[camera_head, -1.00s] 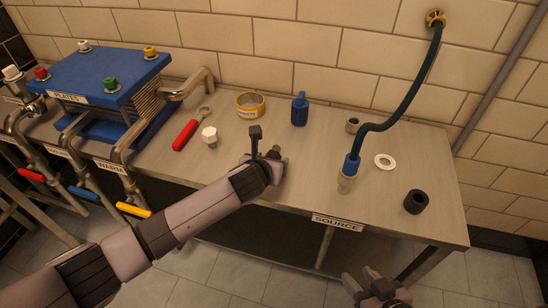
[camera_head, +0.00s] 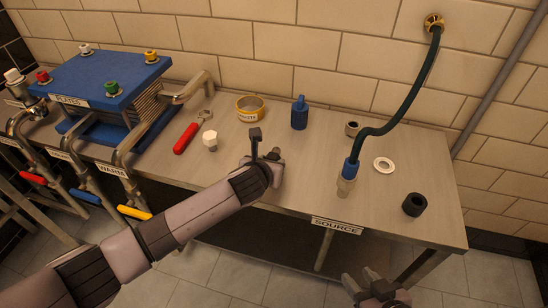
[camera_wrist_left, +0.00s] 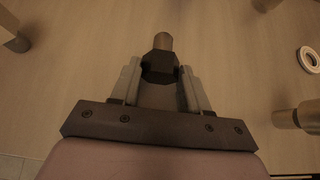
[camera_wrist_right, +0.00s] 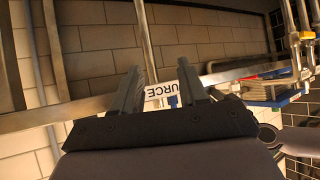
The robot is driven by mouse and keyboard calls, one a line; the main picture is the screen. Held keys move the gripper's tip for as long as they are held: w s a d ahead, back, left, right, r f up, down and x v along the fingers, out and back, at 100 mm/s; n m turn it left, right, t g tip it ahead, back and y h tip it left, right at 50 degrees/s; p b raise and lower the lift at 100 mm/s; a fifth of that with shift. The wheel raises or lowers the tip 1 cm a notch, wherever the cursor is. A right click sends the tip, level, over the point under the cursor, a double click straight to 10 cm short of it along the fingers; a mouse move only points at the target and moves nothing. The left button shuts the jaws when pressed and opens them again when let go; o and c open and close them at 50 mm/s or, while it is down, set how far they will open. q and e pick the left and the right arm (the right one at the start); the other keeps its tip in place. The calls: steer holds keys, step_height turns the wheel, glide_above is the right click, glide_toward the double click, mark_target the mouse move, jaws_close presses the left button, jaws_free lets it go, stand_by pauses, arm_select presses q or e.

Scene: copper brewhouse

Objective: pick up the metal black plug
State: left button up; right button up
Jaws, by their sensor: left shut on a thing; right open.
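The metal black plug (camera_wrist_left: 161,62) shows in the left wrist view as a dark faceted body with a round grey metal end. My left gripper (camera_wrist_left: 160,82) is shut on it, with a finger on each side of the dark body. In the head view my left gripper (camera_head: 266,162) is low over the front middle of the bench, mostly hidden by its own wrist. I cannot tell whether the plug touches the bench top. My right gripper (camera_head: 368,284) is open and empty, in front of and below the bench edge; its spread fingers also show in the right wrist view (camera_wrist_right: 135,90).
The steel bench (camera_head: 310,180) holds a red-handled wrench (camera_head: 186,137), white hex piece (camera_head: 210,139), yellow tape roll (camera_head: 250,108), blue bottle-like fitting (camera_head: 299,114), white ring (camera_head: 384,165) and black collar (camera_head: 414,204). A hose (camera_head: 408,100) hangs to the right. A blue plate unit (camera_head: 105,72) stands left.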

mark_target(274, 152)
arm_select(q)
steer(key=shift+r+p, duration=0.45)
steer(key=shift+p, duration=0.05)
arm_select(e)
steer(key=shift+r, duration=0.55)
arm_select(q)
step_height(274, 152, up, 2)
steer(key=shift+r+p, duration=0.1)
steer(key=shift+p, duration=1.05)
steer(key=shift+r+p, duration=0.95)
steer(key=shift+p, duration=0.2)
step_height(274, 152, up, 2)
steer(key=p, duration=0.3)
steer(key=shift+r, duration=0.25)
arm_select(e)
steer(key=r, duration=0.1)
steer(key=d+r, duration=0.1)
steer(key=r, duration=0.1)
steer(key=s+r, duration=0.1)
steer(key=r, duration=0.1)
steer(key=shift+d, duration=0.2)
